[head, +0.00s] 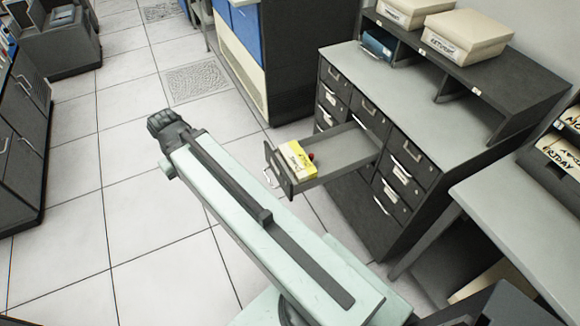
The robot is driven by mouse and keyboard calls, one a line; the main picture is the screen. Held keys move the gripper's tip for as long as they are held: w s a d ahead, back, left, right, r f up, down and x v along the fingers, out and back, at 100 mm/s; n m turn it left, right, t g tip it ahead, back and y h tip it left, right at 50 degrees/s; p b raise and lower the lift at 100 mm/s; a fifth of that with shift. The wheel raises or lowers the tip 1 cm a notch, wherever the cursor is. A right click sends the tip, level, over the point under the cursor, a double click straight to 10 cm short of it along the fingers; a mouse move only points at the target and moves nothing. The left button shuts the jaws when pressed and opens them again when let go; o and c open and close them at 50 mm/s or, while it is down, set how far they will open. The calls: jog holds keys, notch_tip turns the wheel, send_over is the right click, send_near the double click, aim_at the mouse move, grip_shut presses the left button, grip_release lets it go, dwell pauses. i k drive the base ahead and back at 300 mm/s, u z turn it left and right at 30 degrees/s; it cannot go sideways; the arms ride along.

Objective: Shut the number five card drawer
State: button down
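One drawer (335,158) of the dark card cabinet (360,215) is pulled far out toward the left. A yellow and white card box (297,158) sits inside near its front, with a small dark red thing beside it. The drawer front (279,170) has a pale handle on its outer face. I cannot read a number on it. My gripper (165,119) is at the end of my pale green arm, over the floor to the left of the drawer and apart from it. Its fingers look dark and bunched, and their opening is too small to judge.
Other cabinet drawers (398,170) look shut. A shelf (470,65) with beige boxes stands on the cabinet top. A grey table (515,190) is at the right, and a blue and cream machine (240,60) stands behind. Tiled floor (130,200) left of the drawer is clear.

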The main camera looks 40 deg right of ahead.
aim_at(340, 150)
jog(key=z, duration=0.1)
jog(key=k, duration=1.35)
jog(key=u, duration=0.75)
jog(key=i, duration=1.2)
jog(key=u, duration=0.45)
